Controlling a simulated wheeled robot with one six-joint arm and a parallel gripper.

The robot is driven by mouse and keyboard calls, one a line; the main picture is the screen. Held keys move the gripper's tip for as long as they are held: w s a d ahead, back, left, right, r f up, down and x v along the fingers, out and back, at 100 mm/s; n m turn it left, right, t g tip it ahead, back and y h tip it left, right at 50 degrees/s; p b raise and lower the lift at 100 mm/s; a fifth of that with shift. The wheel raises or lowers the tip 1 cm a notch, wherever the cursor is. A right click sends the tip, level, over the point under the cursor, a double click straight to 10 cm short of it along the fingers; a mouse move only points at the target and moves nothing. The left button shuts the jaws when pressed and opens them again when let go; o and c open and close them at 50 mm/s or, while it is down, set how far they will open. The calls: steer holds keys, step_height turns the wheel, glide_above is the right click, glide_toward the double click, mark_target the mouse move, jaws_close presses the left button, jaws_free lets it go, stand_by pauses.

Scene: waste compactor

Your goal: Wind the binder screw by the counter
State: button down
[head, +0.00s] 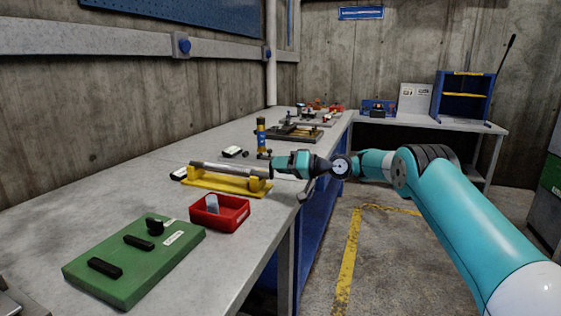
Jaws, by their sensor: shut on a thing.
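The binder, as I take it, is a grey metal bar (225,170) lying across a yellow cradle (228,184) on the workbench. My gripper (278,163) reaches in from the right, level with the bar's right end. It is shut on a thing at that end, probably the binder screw. The gripped part is hidden behind the jaws, so its shape and angle cannot be told. A small black block with a white face (232,152) lies behind the bar. Whether it is the counter is too small to tell.
A red bin (219,212) with a pale item stands in front of the cradle. A green board (135,262) with black handles lies nearer. A blue and yellow post (262,136) stands close behind my gripper. Floor right of the bench (335,240) is clear.

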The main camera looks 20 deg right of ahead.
steer(key=shift+w+d+f+m, duration=0.1)
steer(key=shift+d+f+m, duration=0.1)
steer(key=shift+m, duration=0.1)
stand_by(0.4)
steer(key=c, duration=1)
jaws_free()
steer(key=shift+d, duration=0.1)
steer(key=shift+o, duration=0.2)
steer(key=shift+a+r, duration=0.1)
steer(key=shift+a, duration=0.1)
steer(key=b+v, duration=0.1)
steer(key=v, duration=1.6)
steer(key=shift+d, duration=0.2)
